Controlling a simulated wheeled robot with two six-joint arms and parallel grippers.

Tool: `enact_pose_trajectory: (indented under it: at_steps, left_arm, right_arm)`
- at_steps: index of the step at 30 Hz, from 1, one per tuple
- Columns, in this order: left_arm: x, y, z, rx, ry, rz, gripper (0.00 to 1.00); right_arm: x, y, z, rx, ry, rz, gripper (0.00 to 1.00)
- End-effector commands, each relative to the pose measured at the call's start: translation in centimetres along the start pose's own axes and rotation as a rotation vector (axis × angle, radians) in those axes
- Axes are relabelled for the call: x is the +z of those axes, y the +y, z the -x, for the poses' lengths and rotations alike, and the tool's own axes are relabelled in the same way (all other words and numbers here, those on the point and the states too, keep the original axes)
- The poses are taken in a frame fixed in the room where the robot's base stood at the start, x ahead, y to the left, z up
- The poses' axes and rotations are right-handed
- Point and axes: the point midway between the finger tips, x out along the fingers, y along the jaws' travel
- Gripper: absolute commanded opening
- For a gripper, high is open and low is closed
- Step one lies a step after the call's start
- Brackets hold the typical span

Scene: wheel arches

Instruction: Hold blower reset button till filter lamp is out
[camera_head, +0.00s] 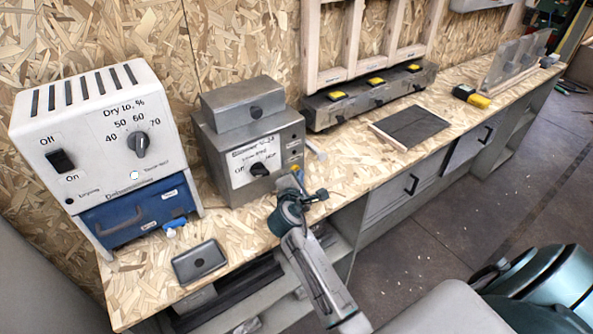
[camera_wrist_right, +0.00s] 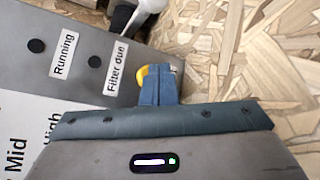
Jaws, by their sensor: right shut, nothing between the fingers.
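The blower is a grey metal box (camera_head: 243,135) on the bench, with an Off/Low/Mid/High knob (camera_head: 259,169) on its front. The yellow reset button (camera_wrist_right: 140,82) shows partly in the right wrist view, mostly hidden behind my right fingertips. My right gripper (camera_head: 298,178) is shut and empty, with its tips at the button; they look to be touching it, but I cannot tell how far it is pressed. The filter lamp (camera_wrist_right: 95,61) beside the "Filter due" label (camera_wrist_right: 116,70) is dark. My left gripper is not in view.
A white dryer (camera_head: 95,120) with a blue drawer (camera_head: 135,212) stands left of the blower. A dark tray (camera_head: 200,262) lies in front. A charger rack (camera_head: 370,95), a dark plate (camera_head: 412,127) and a yellow-black tool (camera_head: 471,96) are to the right. The "Running" lamp (camera_wrist_right: 36,46) is dark.

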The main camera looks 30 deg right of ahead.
Motion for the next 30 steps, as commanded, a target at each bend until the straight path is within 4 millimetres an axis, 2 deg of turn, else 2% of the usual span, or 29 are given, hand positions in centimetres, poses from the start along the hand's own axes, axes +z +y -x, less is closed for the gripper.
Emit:
enact_pose_trajectory:
  at_steps: [6,18,30]
  left_arm:
    - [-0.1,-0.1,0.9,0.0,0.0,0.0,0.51]
    - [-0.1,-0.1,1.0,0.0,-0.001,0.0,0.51]
    - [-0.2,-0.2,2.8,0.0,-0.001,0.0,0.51]
  right_arm:
    - [0.7,-0.6,0.9,-0.001,0.001,0.002,0.0]
    - [0.8,-0.8,1.1,-0.001,0.0,0.001,0.0]
    - [2.8,-2.7,3.8,-0.002,0.001,0.002,0.0]
